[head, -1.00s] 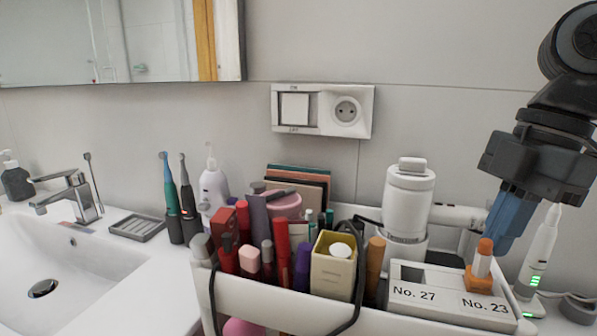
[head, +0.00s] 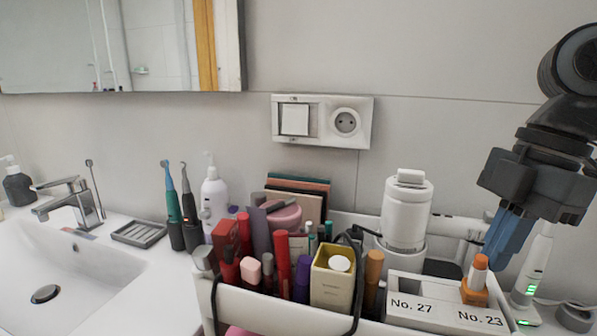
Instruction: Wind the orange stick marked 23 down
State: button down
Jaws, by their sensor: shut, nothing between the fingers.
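The orange stick (head: 480,262) stands upright in the holder (head: 440,312), above the label No. 23. Its orange tip shows above a pale section and a wider orange base (head: 473,292). The part of the base inside the holder is hidden. My gripper (head: 494,257) points down just right of the stick, with its blue fingers shut and empty. The fingertips overlap the area beside the tip in the picture; I cannot tell whether they touch it.
The No. 27 slot is at the holder's left. A yellow box (head: 333,279), an orange-brown tube (head: 373,268) and several cosmetics crowd the white cart. A white cylindrical device (head: 406,215) stands behind the holder. An electric toothbrush (head: 535,265) stands right of my gripper.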

jog(key=shift+s+p, duration=0.4)
jog(key=shift+p, duration=0.85)
jog(key=shift+d, duration=0.1)
dwell(0.3)
jog(key=shift+d, duration=0.25)
notch_tip(320, 180, up, 6)
jog(key=p, duration=0.5)
jog(key=shift+p, duration=0.35)
